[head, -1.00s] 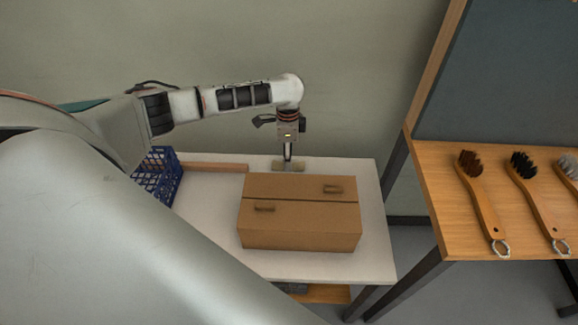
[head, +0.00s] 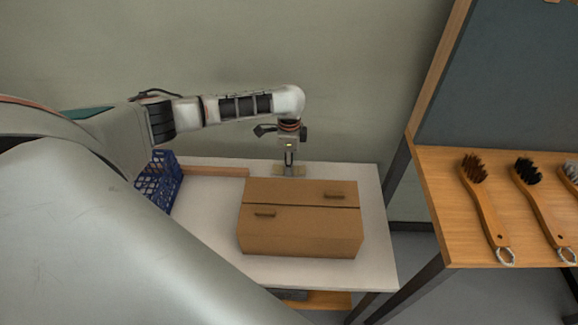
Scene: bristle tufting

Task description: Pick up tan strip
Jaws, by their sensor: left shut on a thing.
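The tan strip (head: 299,171) is a short pale piece at the back of the white table, just behind the cardboard-brown box. My left gripper (head: 289,169) points down from above and is shut on the strip near its middle. The fingers hide the strip's middle, and its two ends show on either side. I cannot tell whether the strip rests on the table or is slightly clear of it. My right gripper is not in view.
The brown box (head: 303,232) with two small handles stands close in front of the strip. A reddish-brown wooden bar (head: 215,171) and a blue basket (head: 160,185) lie to the left on the white table (head: 205,230). Several brushes (head: 487,210) lie on the wooden table at right.

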